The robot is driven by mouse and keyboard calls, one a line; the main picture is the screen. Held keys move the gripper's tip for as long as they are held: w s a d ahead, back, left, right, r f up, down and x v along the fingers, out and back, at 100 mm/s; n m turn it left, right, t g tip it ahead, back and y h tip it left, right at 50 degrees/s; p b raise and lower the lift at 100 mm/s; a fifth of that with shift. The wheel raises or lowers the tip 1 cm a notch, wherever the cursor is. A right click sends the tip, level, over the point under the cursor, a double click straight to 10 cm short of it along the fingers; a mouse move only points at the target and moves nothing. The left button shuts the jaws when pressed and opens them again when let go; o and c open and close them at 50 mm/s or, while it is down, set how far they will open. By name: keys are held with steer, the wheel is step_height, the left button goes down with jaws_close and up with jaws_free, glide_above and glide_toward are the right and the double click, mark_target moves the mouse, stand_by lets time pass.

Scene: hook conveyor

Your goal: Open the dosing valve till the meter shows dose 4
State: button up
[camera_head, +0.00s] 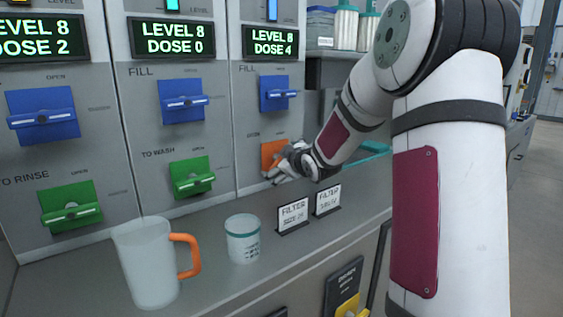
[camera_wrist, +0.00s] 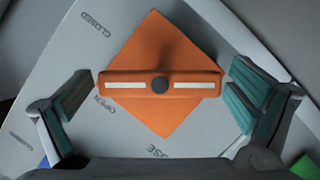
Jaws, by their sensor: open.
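An orange valve (camera_head: 272,155) sits low on the right panel. My gripper (camera_head: 287,165) is in front of it and partly hides it. In the wrist view, the orange valve's bar handle (camera_wrist: 190,84) lies between my spread teal-padded fingers, with a gap on the left and a very narrow one on the right. The words OPEN and CLOSED are on the plate around it. The right panel's meter (camera_head: 270,42) reads LEVEL 8, DOSE 4. The middle meter (camera_head: 173,38) reads DOSE 0, and the left meter (camera_head: 40,36) reads DOSE 2.
Blue valves (camera_head: 183,101) and green valves (camera_head: 191,177) are on the panels. The signs are close under my gripper.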

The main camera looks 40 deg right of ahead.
steer(key=c, duration=1.1)
steer(key=p, duration=0.2)
steer(key=shift+r+m+p, duration=0.15)
steer(key=shift+m+p, duration=0.15)
steer(key=shift+p, duration=0.1)
steer(key=m+y+p, duration=0.1)
steer(key=m+p, duration=0.1)
steer(key=p, duration=0.5)
steer(key=shift+s+r+g+y, duration=0.1)
steer(key=shift+g+y, duration=0.2)
steer(key=m+y+p, duration=0.1)
steer(key=p, duration=0.5)
steer(key=shift+m+p, duration=0.35)
steer(key=shift+m, duration=0.05)
steer(key=shift+y+p, duration=0.3)
steer(key=shift+p, duration=0.2)
steer(key=shift+f+m+p, duration=0.25)
steer(key=shift+m+p, duration=0.15)
